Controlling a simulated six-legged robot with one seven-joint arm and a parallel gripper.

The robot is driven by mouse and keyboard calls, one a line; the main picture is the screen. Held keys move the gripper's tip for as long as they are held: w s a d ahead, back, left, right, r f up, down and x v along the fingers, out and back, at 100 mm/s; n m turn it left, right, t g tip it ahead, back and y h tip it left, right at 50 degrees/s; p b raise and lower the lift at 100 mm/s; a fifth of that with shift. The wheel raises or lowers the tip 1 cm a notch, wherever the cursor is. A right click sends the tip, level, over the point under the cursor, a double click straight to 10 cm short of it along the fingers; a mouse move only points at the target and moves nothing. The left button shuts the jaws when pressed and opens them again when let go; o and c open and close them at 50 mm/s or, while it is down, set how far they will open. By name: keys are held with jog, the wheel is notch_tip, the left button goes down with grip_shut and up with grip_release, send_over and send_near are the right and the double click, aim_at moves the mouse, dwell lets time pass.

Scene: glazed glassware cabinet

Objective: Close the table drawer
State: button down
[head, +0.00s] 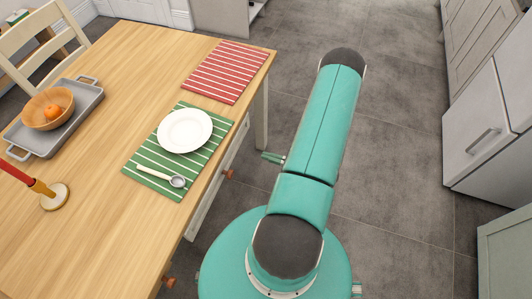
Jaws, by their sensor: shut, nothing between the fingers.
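The wooden table (110,80) stands on the left. Its white table drawer (214,187) shows as a pale strip along the right side, with a round brown knob (229,174). The drawer front appears to stand out a little past the tabletop edge; how far is hard to judge from above. My teal arm reaches forward to the right of the table, hiding most of its own far end. My gripper (268,157) shows only as a small tip left of the arm, shut and empty, apart from the knob and to its right.
A second brown knob (170,282) is nearer on the table's side. On top are a green striped mat (140,172) with a white plate (185,131) and a spoon, a red mat (226,72), a tray and a candle. Grey floor is clear right of my arm, up to cabinets (485,125).

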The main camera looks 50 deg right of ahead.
aim_at(233, 145)
jog(key=x, duration=1.1)
jog(key=x, duration=0.4)
jog(key=shift+a+f, duration=0.1)
jog(key=shift+w+a, duration=0.1)
jog(key=shift+w, duration=0.25)
